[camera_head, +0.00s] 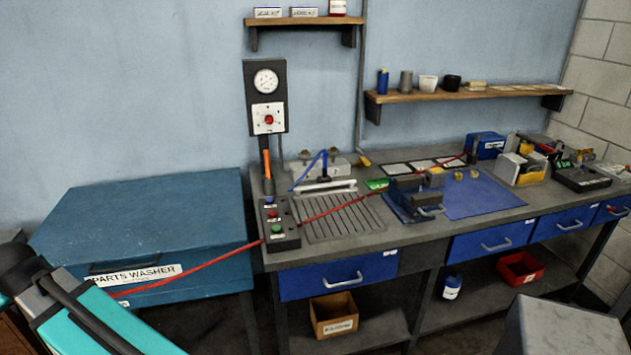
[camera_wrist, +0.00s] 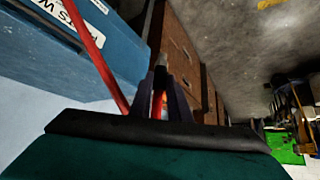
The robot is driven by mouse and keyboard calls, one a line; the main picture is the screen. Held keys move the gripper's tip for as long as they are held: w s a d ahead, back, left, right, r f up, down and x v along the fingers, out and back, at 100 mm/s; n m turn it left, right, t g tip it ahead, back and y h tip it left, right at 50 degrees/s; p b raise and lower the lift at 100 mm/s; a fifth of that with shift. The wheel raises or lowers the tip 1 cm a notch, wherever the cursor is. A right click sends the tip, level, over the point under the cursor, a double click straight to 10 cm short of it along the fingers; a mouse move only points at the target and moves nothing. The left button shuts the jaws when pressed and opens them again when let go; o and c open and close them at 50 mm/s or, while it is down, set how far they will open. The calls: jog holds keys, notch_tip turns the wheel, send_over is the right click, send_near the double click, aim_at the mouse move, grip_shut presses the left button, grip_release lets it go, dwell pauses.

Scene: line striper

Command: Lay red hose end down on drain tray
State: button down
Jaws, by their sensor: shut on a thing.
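My gripper (camera_wrist: 161,84) is shut on the red hose end, a small red-orange part of which shows between the dark fingers in the wrist view. The red hose (camera_wrist: 95,55) runs from the fingers up and left past the parts washer. In the head view the red hose (camera_head: 205,265) slopes from my arm at lower left, in front of the parts washer, up to the bench and across the drain tray. The drain tray (camera_head: 338,232) is a grey grooved plate on the left part of the bench, well away from my arm. My fingertips are hidden in the head view.
The blue parts washer (camera_head: 150,225) stands left of the bench. A button box (camera_head: 279,226) sits at the tray's left, under the gauge panel (camera_head: 266,97). A blue hose (camera_head: 308,172) and a pale block lie behind the tray. A vise (camera_head: 420,200) stands to its right.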

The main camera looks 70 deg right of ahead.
jog(key=s+d+n+g+h+p, duration=0.1)
jog(key=s+d+g+h+p, duration=0.3)
jog(key=d, duration=1.8)
jog(key=s+d+g+h+b, duration=0.1)
jog(key=s+d, duration=0.4)
jog(key=d, duration=1.8)
jog(key=s+d+g, duration=0.1)
jog(key=s+d, duration=0.4)
jog(key=d, duration=0.1)
jog(key=s+d+n+g+h+p, duration=0.1)
jog(key=s+d, duration=0.5)
jog(key=d, duration=0.1)
jog(key=s+d+g+h+p, duration=0.1)
jog(key=s+d, duration=0.4)
jog(key=d, duration=0.1)
jog(key=shift+s+d+r, duration=0.15)
jog(key=shift+d+r, duration=0.05)
jog(key=shift+r, duration=0.1)
jog(key=s+d+g+h+p, duration=0.1)
jog(key=s+d, duration=0.6)
jog(key=s, duration=0.3)
jog(key=s+d+g+h, duration=0.1)
jog(key=s+d, duration=0.5)
jog(key=s, duration=0.5)
jog(key=shift+d+r+n+g+h+p, duration=0.3)
jog(key=shift+d+n+p, duration=0.05)
jog(key=shift+n, duration=0.05)
jog(key=shift+f, duration=0.15)
